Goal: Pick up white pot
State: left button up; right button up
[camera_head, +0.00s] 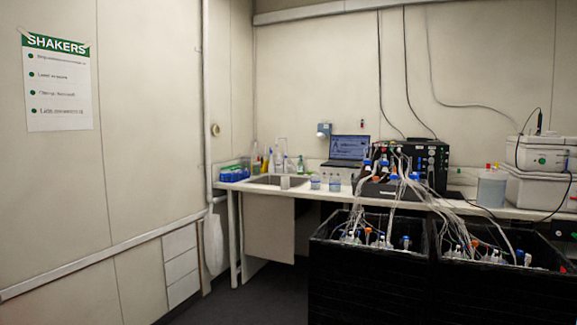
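No object stands out clearly as the white pot. A small whitish cup-like container (285,183) stands at the front edge of the sink (268,180), and it is too small to make out well. A larger pale, translucent tub (491,190) stands on the right part of the bench, beside the white boxes. Nothing is touching either container that I can see. Neither of my grippers shows in the head view.
The white bench (320,194) runs along the back wall with bottles, a laptop (347,150) and a black device (425,165). Two black bins (365,275) (500,295) with bottles and tubes stand before it. Dark floor (265,300) is free at left.

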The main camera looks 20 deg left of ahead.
aim_at(285, 182)
jog(key=z, duration=0.45)
jog(key=k, duration=0.55)
jog(key=i, duration=0.5)
jog(key=u, duration=1.7)
jog(key=i, duration=1.4)
jog(key=u, duration=0.6)
jog(key=i, duration=2.5)
jog(key=z, duration=1.2)
jog(key=i, duration=1.2)
jog(key=z, duration=1.2)
